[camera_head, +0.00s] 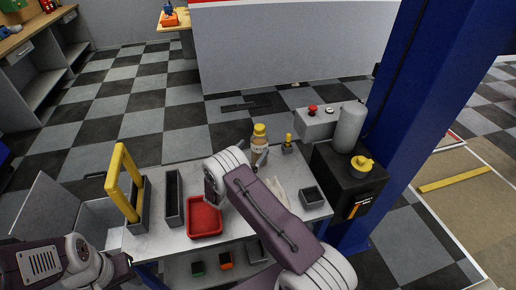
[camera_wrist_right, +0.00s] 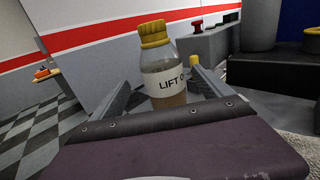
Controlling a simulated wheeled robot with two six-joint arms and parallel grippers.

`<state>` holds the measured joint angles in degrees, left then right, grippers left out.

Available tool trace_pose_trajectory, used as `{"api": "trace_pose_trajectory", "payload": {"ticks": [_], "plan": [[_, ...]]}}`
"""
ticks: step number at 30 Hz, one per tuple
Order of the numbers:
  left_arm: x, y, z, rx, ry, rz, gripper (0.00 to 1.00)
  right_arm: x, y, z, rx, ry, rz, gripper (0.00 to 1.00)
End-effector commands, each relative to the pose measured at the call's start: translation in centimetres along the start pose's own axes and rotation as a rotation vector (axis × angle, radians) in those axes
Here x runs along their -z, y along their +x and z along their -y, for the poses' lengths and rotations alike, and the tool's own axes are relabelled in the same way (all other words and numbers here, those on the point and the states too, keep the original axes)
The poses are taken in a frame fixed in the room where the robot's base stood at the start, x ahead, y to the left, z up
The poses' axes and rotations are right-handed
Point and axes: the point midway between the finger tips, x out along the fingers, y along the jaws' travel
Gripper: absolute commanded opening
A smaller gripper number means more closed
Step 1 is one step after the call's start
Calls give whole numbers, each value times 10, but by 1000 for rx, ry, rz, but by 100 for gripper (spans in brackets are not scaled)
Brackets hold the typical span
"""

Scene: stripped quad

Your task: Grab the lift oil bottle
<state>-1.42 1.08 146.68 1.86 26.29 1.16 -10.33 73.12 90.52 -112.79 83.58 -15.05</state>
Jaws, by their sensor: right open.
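The lift oil bottle (camera_head: 259,139) stands upright on the cart top, with a yellow cap and amber body. In the right wrist view the bottle (camera_wrist_right: 164,72) shows its white label reading "LIFT O". My right gripper (camera_wrist_right: 166,82) is open, with one finger on each side of the bottle. The bottle's lower part is hidden behind the gripper body, and I cannot tell whether either finger touches it. In the head view my right arm hides part of the cart. My left arm (camera_head: 75,262) is at the lower left; its fingers are not visible.
On the cart (camera_head: 153,234) are a red tray (camera_head: 205,218), a dark narrow bin (camera_head: 174,197), a yellow handle (camera_head: 122,180), a small yellow-topped item (camera_head: 288,143) and a grey bin (camera_head: 312,196). A black unit (camera_head: 345,180) and blue post (camera_head: 405,90) stand at right.

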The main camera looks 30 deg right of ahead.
Motion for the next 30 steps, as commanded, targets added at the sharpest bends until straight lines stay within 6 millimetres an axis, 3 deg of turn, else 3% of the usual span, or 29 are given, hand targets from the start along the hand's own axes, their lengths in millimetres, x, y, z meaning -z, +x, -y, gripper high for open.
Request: {"api": "trace_pose_trajectory", "payload": {"ticks": [3,10,18,20,28,30], "plan": [[0,-4,0,0,0,0,36,-1,7,1,0,-1,-1,89],[2,-15,0,0,0,0,36,0,46,4,2,1,-1,89],[1,-14,0,0,0,0,36,1,53,4,-1,0,-1,89],[1,-14,0,0,0,0,36,1,52,4,-1,0,-1,75],[2,-14,0,0,0,0,36,1,52,4,-1,0,-1,0],[2,-15,0,0,0,0,36,0,52,3,-1,2,2,0]]}}
